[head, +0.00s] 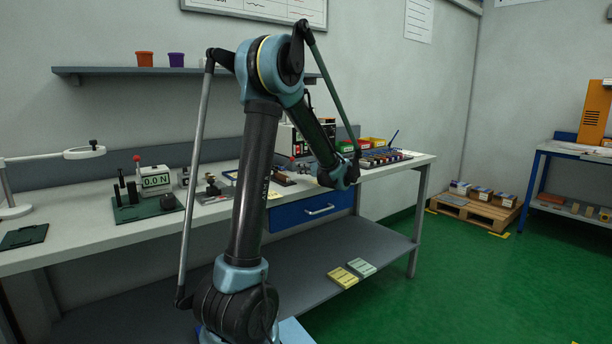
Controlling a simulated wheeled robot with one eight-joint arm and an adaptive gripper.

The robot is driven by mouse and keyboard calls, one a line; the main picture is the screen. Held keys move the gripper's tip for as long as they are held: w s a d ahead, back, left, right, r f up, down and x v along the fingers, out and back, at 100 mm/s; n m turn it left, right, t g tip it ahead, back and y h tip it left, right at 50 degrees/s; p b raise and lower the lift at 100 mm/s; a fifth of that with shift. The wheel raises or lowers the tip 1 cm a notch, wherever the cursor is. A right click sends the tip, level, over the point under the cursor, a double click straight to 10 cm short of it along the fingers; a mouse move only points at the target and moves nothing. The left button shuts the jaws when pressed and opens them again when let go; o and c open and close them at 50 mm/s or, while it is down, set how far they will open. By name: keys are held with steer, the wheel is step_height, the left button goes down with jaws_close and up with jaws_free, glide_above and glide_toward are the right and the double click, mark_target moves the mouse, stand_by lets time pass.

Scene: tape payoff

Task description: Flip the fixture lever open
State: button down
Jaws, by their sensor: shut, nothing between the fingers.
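A green-based test stand (148,210) sits on the bench at the left, with black posts and a display (155,181) reading 0.0 N. A red knob (138,158) stands above the display. A small metal fixture (213,190) with a dark knob sits to its right. I cannot tell which part is the fixture lever, or whether it is open. My arm rises in front of the bench and bends down to a wrist joint (340,177) near the bench's front edge, right of the fixture. I cannot make out my gripper beyond the wrist.
The workbench (60,247) has a blue drawer (318,209) and a lower shelf with yellow and green packs. A magnifier lamp (84,153) stands at far left. Bins and a tray of parts are at the right end. Green floor (450,280) is clear at right.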

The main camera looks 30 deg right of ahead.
steer(key=shift+w+a+r, duration=0.15)
steer(key=shift+w+r, duration=0.1)
steer(key=shift+w, duration=0.15)
steer(key=shift+r, duration=0.15)
steer(key=shift+w+r+g, duration=0.1)
steer(key=shift+r+g, duration=0.1)
steer(key=shift+g, duration=0.2)
